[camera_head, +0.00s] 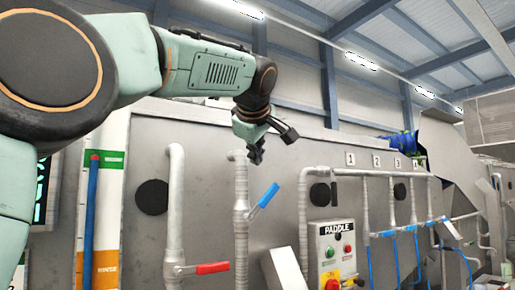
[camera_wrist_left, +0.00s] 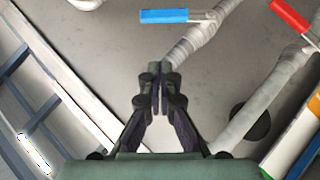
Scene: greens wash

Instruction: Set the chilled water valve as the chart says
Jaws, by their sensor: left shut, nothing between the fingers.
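A blue valve lever (camera_head: 263,199) sits on a grey wrapped vertical pipe (camera_head: 240,225) and slants up to the right of it. It also shows in the left wrist view (camera_wrist_left: 164,16). A red valve lever (camera_head: 212,268) on the pipe to its left lies nearly level; it shows at the upper right of the wrist view (camera_wrist_left: 290,14). My left gripper (camera_head: 256,156) hangs above the blue lever, apart from it. In the wrist view its fingertips (camera_wrist_left: 158,100) are together and empty. I cannot make out a chart's text. My right gripper is out of view.
A white board (camera_head: 113,190) with green and orange bands and a blue column stands left. A PADDLE control box (camera_head: 335,250) and numbered pipes with several blue levers are to the right. The grey steel wall (camera_head: 210,180) stands behind the pipes.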

